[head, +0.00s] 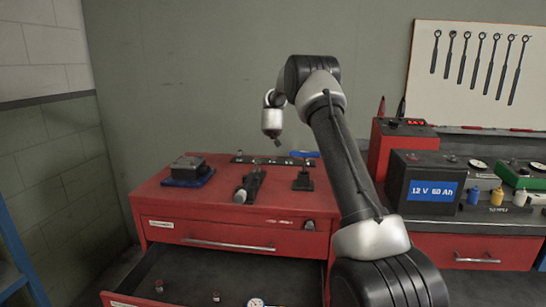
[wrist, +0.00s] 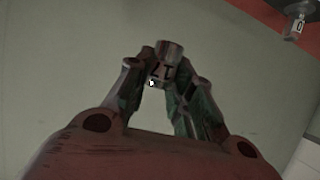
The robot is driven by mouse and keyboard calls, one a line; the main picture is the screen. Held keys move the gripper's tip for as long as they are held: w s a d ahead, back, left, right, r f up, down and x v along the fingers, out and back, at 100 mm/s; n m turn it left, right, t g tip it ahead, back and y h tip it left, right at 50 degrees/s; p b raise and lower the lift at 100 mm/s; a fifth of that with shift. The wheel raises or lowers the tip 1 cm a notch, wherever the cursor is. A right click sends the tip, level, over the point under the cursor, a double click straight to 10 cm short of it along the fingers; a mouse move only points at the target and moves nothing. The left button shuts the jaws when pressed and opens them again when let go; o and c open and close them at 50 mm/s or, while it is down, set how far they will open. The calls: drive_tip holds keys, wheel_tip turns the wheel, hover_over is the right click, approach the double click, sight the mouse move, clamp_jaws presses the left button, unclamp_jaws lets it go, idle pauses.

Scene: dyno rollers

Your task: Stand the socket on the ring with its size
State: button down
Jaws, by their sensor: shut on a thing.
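My gripper (wrist: 163,78) is shut on a metal socket (wrist: 168,52) in the wrist view. The socket sits between the fingertips, with a dark marking that looks like an upside-down 17. In the head view my gripper (head: 278,142) is a small dark tip raised above the back of the red cabinet; the socket cannot be made out there. A dark strip (head: 250,160) lies along the back of the cabinet top, with small items on it. Its rings and size marks are too small to read.
On the red cabinet top (head: 222,212) are a dark block on a blue base (head: 188,172), a black tool (head: 249,185) and a black stand (head: 303,180). The open drawer (head: 190,275) holds small cylinders and a gauge (head: 257,302). A battery box (head: 425,182) stands right.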

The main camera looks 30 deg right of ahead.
hover_over(273, 159)
drive_tip(key=f, duration=0.5)
drive_tip(key=shift+s+a+f, duration=0.1)
drive_tip(key=shift+s+f, duration=0.1)
drive_tip(key=shift+f, duration=2.25)
drive_tip(key=shift+f, duration=0.2)
drive_tip(key=c, duration=1.3)
unclamp_jaws()
drive_tip(key=shift+o, duration=0.2)
drive_tip(key=shift+r, duration=0.1)
